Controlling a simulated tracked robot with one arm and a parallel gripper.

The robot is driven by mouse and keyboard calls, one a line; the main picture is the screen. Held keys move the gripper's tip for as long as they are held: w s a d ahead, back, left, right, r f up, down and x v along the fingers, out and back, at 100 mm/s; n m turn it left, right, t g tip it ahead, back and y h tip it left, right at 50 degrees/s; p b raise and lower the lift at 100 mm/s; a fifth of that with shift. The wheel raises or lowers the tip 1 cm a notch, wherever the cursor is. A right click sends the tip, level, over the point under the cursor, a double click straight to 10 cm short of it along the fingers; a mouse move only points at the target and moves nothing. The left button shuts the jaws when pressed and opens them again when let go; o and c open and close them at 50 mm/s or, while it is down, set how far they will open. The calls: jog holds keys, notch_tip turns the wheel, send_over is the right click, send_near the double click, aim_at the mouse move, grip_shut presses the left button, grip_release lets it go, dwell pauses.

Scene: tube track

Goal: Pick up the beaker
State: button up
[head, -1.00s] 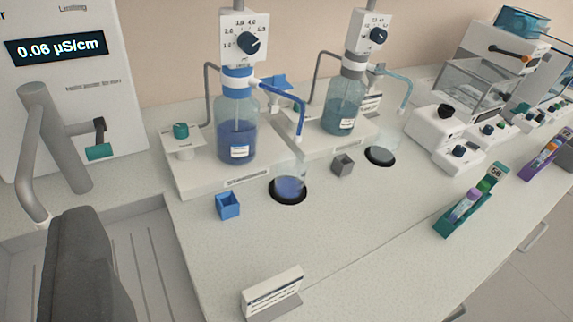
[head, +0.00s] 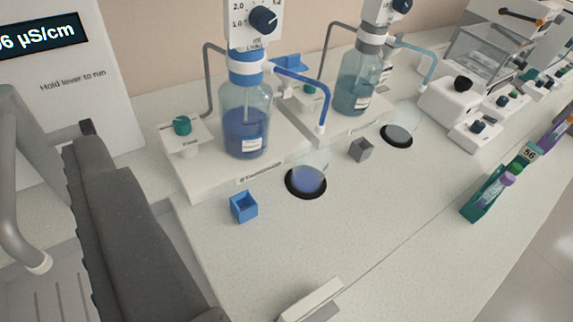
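A clear beaker (head: 307,178) with blue liquid in it stands on a round black spot of the bench, under the blue spout of the left bottle. A second, paler beaker (head: 399,131) stands on another black spot further right and back, under the teal spout. Which one the task means, I cannot tell. My gripper (head: 125,215) shows only as one dark grey ribbed finger at the lower left, well left of and apart from both beakers. Its other finger is out of view, so its opening is hidden.
A bottle of dark blue liquid (head: 245,133) and a teal bottle (head: 357,88) stand behind the beakers. A small blue cube holder (head: 243,207) and a grey one (head: 361,149) sit nearby. A green tube rack (head: 485,198) is at right. The front bench is mostly clear.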

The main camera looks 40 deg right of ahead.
jog(key=w+d+f+m+h+p, duration=0.1)
jog(key=w+d+f+m+p, duration=0.15)
jog(key=w+p, duration=0.2)
jog(key=w+d+f+m+h+p, duration=0.1)
jog(key=w+d+f+p, duration=0.25)
jog(key=w, duration=0.25)
jog(key=w+d+f+m+h+p, duration=0.1)
jog(key=w+d+f+m+p, duration=0.15)
jog(key=w, duration=0.25)
jog(key=m+g+h+p, duration=0.4)
jog(key=g+h+p, duration=0.3)
jog(key=h+p, duration=0.1)
send_near(309, 175)
jog(key=x, duration=0.4)
jog(key=shift+r, duration=0.1)
jog(key=shift+x, duration=1.45)
jog(key=b+x, duration=0.1)
jog(key=x, duration=0.3)
jog(key=shift+w+d+t, duration=0.25)
jog(key=shift+d+t, duration=0.05)
jog(key=c, duration=1.1)
